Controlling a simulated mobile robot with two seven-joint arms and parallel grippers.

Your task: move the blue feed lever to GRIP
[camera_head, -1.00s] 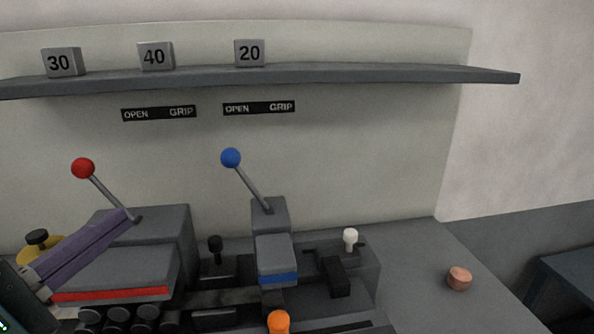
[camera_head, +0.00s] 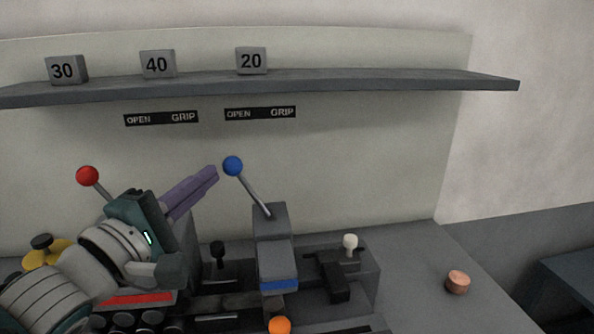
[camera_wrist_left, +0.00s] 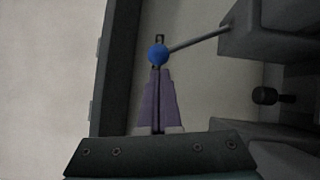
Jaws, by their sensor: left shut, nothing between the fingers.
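The blue feed lever has a blue ball knob (camera_head: 233,166) on a thin grey rod that leans left, toward the OPEN side of the OPEN/GRIP label (camera_head: 260,113) above it. Its rod enters a grey block (camera_head: 271,222) with a blue stripe. My left gripper (camera_head: 213,174), with purple fingers, is shut and empty, its tips just left of the blue knob. In the left wrist view the blue knob (camera_wrist_left: 158,54) sits right at the finger tips (camera_wrist_left: 158,70); I cannot tell whether they touch. My right gripper is not in view.
A red-knobbed lever (camera_head: 87,176) stands behind my left arm, leaning left. A black knob (camera_head: 217,249), a white knob (camera_head: 350,242) and an orange knob (camera_head: 279,325) are nearby. A copper piece (camera_head: 457,281) lies on the clear right surface. A shelf (camera_head: 400,83) runs above.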

